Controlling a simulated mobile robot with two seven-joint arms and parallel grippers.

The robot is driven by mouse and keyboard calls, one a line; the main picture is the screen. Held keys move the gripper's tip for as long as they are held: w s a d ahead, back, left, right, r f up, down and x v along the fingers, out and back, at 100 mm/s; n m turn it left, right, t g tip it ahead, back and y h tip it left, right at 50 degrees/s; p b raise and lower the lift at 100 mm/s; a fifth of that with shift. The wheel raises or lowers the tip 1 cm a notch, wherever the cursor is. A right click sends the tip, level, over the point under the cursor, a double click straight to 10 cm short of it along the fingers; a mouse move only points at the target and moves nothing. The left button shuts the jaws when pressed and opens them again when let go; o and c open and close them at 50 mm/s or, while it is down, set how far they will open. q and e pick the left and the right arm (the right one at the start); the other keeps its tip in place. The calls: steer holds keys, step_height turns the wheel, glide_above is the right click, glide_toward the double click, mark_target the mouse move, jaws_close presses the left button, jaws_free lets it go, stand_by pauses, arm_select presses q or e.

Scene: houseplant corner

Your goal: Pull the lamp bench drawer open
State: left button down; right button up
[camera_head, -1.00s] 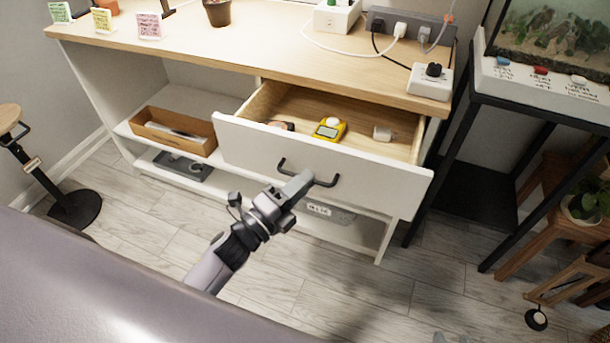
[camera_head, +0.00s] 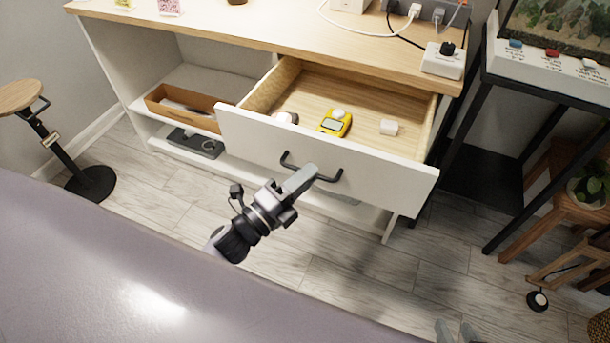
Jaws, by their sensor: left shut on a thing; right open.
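The lamp bench (camera_head: 210,22) has a light wood top and white sides. Its white-fronted drawer (camera_head: 385,178) stands well out from the bench, open, with its wooden inside showing. My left gripper (camera_head: 304,178) is shut on the black drawer handle (camera_head: 327,176) at the middle of the front. In the drawer lie a yellow device (camera_head: 335,123), a small white block (camera_head: 389,127) and a partly hidden round item (camera_head: 286,118) behind the front. Only the tips of my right gripper (camera_head: 456,333) show at the bottom edge, apart and empty.
A wooden tray (camera_head: 185,106) and a grey tray (camera_head: 196,143) sit on the shelves left of the drawer. A black-framed stand (camera_head: 489,120) with a tank is close at the right. A round stool (camera_head: 20,96) stands far left. Floor before the drawer is clear.

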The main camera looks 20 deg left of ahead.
arm_select(q)
steer(key=c, duration=1.2)
jaws_free()
steer(key=shift+s, duration=0.1)
steer(key=v, duration=0.7)
steer(key=shift+a, duration=0.1)
